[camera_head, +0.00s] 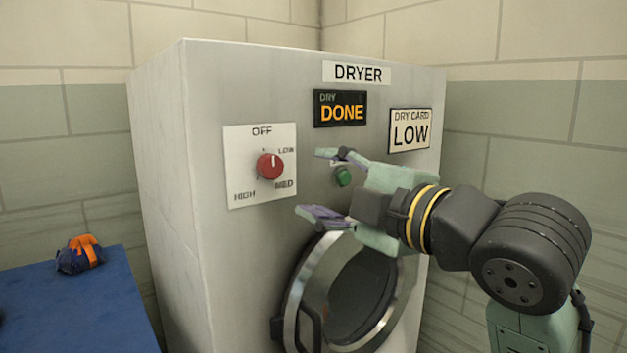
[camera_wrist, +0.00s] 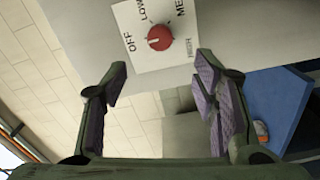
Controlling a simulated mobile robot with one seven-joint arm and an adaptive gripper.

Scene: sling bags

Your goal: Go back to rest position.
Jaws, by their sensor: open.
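My gripper (camera_head: 318,185) is open and empty in front of the dryer (camera_head: 160,180), to the right of the red knob (camera_head: 270,166). Its two fingers point left, one above the other, in the head view. In the wrist view, the gripper (camera_wrist: 160,90) has its fingers spread wide with nothing between them. The red knob also shows in the wrist view (camera_wrist: 159,38), beyond the fingers. A green button (camera_head: 343,177) shows between the gripper's fingers and palm in the head view.
The round dryer door (camera_head: 292,300) is below my gripper. A display (camera_head: 340,109) reads DONE and a card (camera_head: 409,131) reads LOW. A blue table (camera_head: 75,310) at the left bears a dark blue and orange bag (camera_head: 82,254). A tiled wall stands behind.

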